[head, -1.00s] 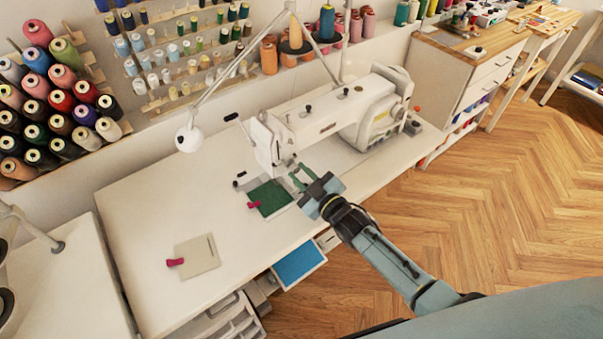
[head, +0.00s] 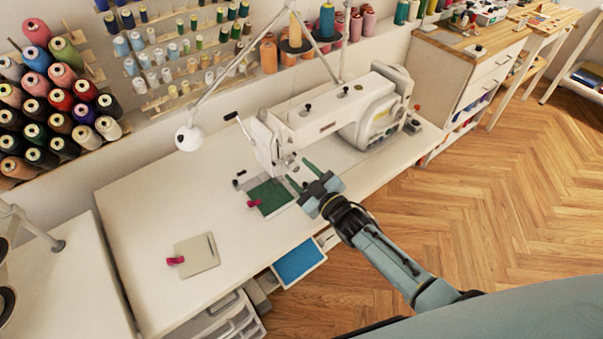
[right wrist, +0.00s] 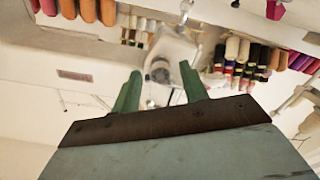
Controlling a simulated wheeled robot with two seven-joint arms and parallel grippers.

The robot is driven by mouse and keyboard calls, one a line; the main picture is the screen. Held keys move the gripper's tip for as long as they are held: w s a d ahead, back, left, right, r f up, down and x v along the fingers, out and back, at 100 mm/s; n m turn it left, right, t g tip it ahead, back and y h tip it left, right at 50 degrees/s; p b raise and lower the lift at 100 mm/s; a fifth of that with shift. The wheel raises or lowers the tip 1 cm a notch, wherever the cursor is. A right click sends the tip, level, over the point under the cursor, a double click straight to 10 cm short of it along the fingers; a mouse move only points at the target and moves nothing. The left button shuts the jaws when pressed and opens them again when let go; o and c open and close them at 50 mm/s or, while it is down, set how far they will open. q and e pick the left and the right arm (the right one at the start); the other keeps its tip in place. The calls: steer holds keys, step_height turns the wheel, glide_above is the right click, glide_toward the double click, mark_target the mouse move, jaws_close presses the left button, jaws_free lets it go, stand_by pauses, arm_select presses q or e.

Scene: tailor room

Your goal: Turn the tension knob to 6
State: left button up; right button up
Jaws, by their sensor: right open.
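The white sewing machine (head: 325,122) stands at the right part of the white table. Its head end faces my right gripper (head: 301,175), which is open and empty just in front of it. In the right wrist view, the two green fingers of my right gripper (right wrist: 160,86) stand apart. A round grey part, seemingly the tension knob (right wrist: 160,71), shows between and beyond their tips. I cannot tell the distance to it, and its number is too small to read. My left gripper is out of view.
A green cloth (head: 270,196) with a magenta clip lies below the machine's head. A beige piece (head: 197,256) lies further left on the table. A white lamp (head: 188,138) hangs over the table. The table's middle is mostly clear.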

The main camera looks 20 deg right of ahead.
steer(key=p+v, duration=0.1)
steer(key=v, duration=1.2)
steer(key=shift+s, duration=0.2)
steer(key=s+d+f+m+g+h, duration=0.2)
steer(key=s+f+g, duration=0.3)
steer(key=f, duration=0.7)
steer(key=s+d+f+m+g+h, duration=0.2)
steer(key=s+f, duration=0.5)
steer(key=f, duration=0.5)
steer(key=s+f+m+g+h, duration=0.1)
steer(key=s+f+g, duration=0.3)
steer(key=s, duration=0.8)
steer(key=s+f+m+g+h+b, duration=0.1)
steer(key=s+f+g, duration=0.4)
steer(key=s+f, duration=0.4)
steer(key=s, duration=0.4)
steer(key=shift+d+m+b, duration=0.3)
steer(key=shift+f, duration=0.1)
